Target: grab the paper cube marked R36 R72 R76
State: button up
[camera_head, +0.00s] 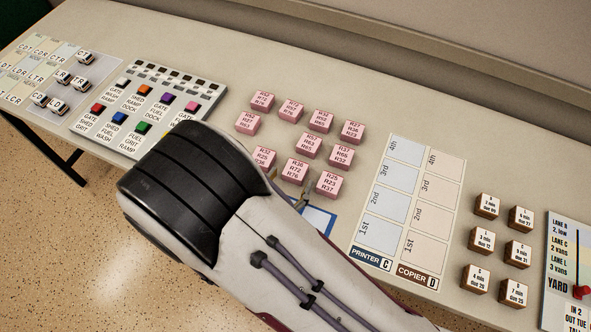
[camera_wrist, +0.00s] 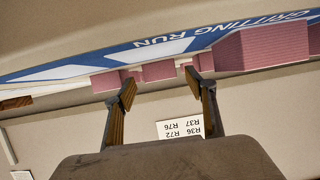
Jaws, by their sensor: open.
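The pink paper cube that seems to read R36 R72 R76 (camera_head: 295,171) stands in the front row of a group of pink cubes, between two others. My gripper (camera_head: 304,200) is just in front of that row, mostly hidden behind my arm. In the wrist view my gripper (camera_wrist: 160,82) is open, with two separate fingers and nothing seen held between them. Several pink cubes show beyond the fingertips, a large one (camera_wrist: 262,48) at the right; their top marks are not readable there. A white label (camera_wrist: 180,128) with upside-down R36, R37, R72 and R76 shows between the fingers.
A neighbouring pink cube (camera_head: 328,184) stands close on the right. The button panel (camera_head: 150,95) is left; the printer and copier chart (camera_head: 408,205) and brown cubes (camera_head: 487,205) are right.

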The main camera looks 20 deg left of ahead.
aim_at(292, 178)
jog(key=shift+x, duration=1.5)
jog(key=c, duration=1.2)
